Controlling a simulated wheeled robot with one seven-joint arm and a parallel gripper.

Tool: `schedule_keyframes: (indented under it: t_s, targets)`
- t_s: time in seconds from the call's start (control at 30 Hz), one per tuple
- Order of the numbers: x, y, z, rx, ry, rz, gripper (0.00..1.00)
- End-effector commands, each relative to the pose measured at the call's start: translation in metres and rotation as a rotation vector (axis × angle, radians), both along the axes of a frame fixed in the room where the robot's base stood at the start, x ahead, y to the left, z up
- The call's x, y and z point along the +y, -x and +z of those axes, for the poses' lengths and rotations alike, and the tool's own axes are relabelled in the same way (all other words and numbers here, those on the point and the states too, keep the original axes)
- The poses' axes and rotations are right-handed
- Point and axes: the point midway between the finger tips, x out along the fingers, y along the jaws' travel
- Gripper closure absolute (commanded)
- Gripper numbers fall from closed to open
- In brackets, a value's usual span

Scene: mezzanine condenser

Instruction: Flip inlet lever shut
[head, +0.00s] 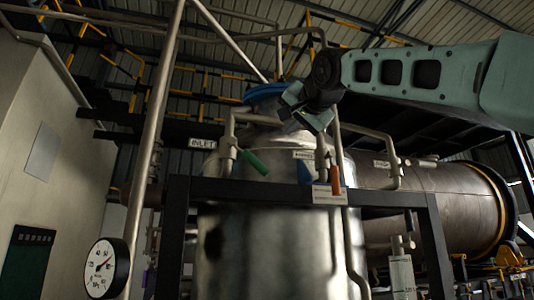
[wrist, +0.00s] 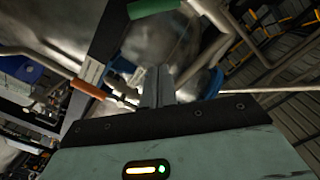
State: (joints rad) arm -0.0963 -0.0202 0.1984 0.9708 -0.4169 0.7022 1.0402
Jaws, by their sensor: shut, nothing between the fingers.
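The inlet lever has a green handle (head: 254,162) that slants down to the right from its pipe, next to the INLET label (head: 203,143). In the wrist view the green handle (wrist: 153,7) is at the top edge, partly cut off, beyond my fingertips. My gripper (head: 288,128) is above and right of the green handle in the head view, apart from it in the picture. In the wrist view my gripper (wrist: 158,72) has its fingers together with nothing between them. The exact depth gap to the handle cannot be told.
An orange-handled lever (head: 336,180) hangs right of the green one and also shows in the wrist view (wrist: 88,89). A steel vessel (head: 270,245) stands behind a dark frame (head: 270,190). A pressure gauge (head: 106,268) is at lower left. Pipes surround the vessel top.

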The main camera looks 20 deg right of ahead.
Motion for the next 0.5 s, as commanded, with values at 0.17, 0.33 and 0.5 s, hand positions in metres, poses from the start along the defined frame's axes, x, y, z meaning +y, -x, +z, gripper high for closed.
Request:
schedule_keyframes:
  t_s: [0.17,0.33,0.5]
  targets:
    - [0.001,-0.007,0.001,0.002,0.001,0.001,1.00]
    - [0.001,-0.031,0.002,0.004,0.002,0.000,1.00]
    - [0.003,-0.067,0.002,0.005,0.001,0.000,1.00]
